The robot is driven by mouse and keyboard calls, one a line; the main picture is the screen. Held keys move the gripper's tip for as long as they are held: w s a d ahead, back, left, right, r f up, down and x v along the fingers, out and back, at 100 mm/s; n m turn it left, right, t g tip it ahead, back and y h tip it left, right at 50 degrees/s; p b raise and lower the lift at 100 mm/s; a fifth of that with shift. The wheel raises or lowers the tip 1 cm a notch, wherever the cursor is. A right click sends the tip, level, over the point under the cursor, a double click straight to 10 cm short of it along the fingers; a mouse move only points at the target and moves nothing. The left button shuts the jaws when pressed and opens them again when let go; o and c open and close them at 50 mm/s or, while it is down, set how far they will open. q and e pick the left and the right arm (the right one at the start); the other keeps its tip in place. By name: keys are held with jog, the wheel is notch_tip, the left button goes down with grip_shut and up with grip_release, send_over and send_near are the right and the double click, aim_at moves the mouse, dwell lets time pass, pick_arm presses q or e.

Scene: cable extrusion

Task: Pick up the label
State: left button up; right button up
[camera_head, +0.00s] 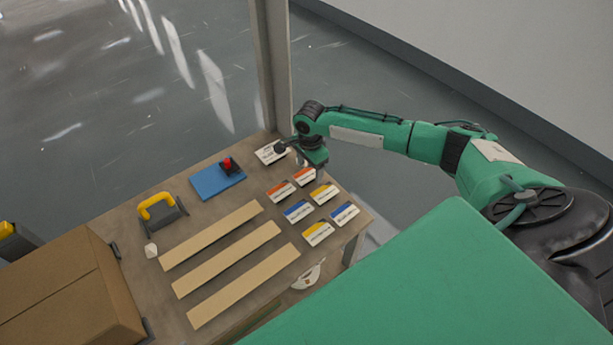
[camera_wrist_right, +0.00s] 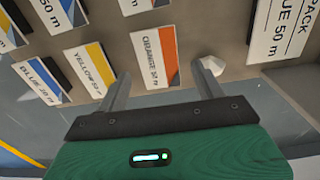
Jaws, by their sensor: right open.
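Several small white labels with orange, blue or yellow bands lie in rows on the table, such as an orange label (camera_head: 281,190), a blue label (camera_head: 298,210) and a yellow label (camera_head: 318,233). My right gripper (camera_head: 302,162) is at the table's far right edge, beyond the rows. In the right wrist view my gripper (camera_wrist_right: 163,80) is open and empty. Its two fingers straddle the view of a label reading "ORANGE 50 m" (camera_wrist_right: 152,60); I cannot tell its height above it. A yellow label (camera_wrist_right: 85,68) and a blue label (camera_wrist_right: 40,80) lie left of it. My left gripper is not in view.
The table (camera_head: 205,205) also holds three wooden strips (camera_head: 222,262), a blue pad (camera_head: 210,184) with a red-topped item, a yellow-handled tool (camera_head: 160,212) and a cardboard box (camera_head: 65,295).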

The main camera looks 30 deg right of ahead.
jog(key=shift+f+p, duration=0.3)
jog(key=shift+p, duration=0.4)
dwell(0.8)
jog(key=c, duration=0.9)
